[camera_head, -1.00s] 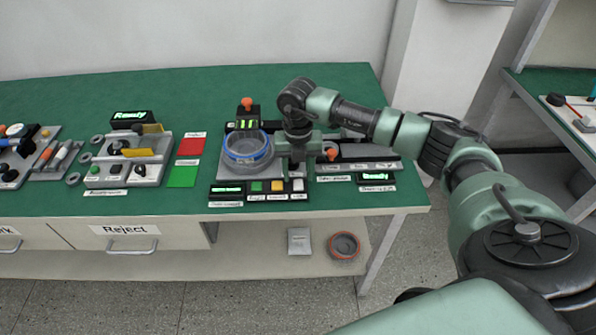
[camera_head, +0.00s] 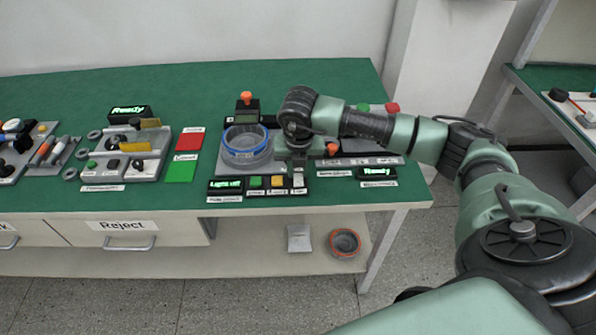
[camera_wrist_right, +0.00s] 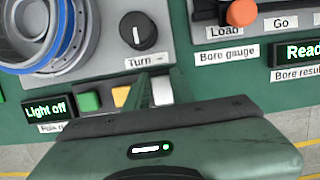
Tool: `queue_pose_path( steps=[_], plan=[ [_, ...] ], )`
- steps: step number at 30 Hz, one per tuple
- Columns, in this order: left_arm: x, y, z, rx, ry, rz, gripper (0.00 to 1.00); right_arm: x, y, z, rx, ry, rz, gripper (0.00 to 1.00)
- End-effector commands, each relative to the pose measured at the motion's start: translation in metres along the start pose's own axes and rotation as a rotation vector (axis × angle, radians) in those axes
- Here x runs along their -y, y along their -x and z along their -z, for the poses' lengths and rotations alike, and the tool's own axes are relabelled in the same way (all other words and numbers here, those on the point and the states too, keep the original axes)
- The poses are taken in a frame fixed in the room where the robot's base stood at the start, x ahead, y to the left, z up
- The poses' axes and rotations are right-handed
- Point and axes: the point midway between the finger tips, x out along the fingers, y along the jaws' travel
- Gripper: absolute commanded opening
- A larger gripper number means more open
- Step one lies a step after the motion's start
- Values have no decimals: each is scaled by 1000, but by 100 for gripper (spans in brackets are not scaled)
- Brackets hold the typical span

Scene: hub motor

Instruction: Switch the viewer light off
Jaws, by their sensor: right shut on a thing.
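The viewer (camera_head: 247,155) holds a round part with a blue ring (camera_head: 247,141) on the bench. Its small screen (camera_head: 247,118) behind the ring is dark. The display in front (camera_head: 225,184) reads "Light off", also in the wrist view (camera_wrist_right: 48,108). A white button (camera_wrist_right: 162,90) stands at the right end of the button row, beside green and orange-yellow buttons. My right gripper (camera_wrist_right: 147,92) is pointed down at this row, its narrow fingers right beside the white button. My left gripper is out of view.
A black knob (camera_wrist_right: 138,31) labelled "Turn" is just behind the fingers. The bore gauge with an orange knob (camera_wrist_right: 242,12) is to the right. Red (camera_head: 189,139) and green (camera_head: 181,171) pads lie left of the viewer.

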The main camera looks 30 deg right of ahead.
Motion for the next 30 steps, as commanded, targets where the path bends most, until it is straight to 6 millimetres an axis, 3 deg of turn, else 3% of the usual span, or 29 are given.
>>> queue_pose_path(
  steps=[3, 13, 14, 16, 26, 30],
  plan=[
    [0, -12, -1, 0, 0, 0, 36, 0, -2, 2, 50, 1, -1, 0],
    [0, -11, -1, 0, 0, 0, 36, 0, 2, 2, 64, -2, -1, 0],
    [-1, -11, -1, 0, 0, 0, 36, 0, 2, 2, 64, -2, -1, 26],
    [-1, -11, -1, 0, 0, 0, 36, 0, 2, 2, 63, -2, -1, 45],
    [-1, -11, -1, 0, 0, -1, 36, 0, 3, 2, 63, -1, -1, 45],
    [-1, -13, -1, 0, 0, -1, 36, -1, 16, 2, 64, -1, -3, 45]
  ],
)
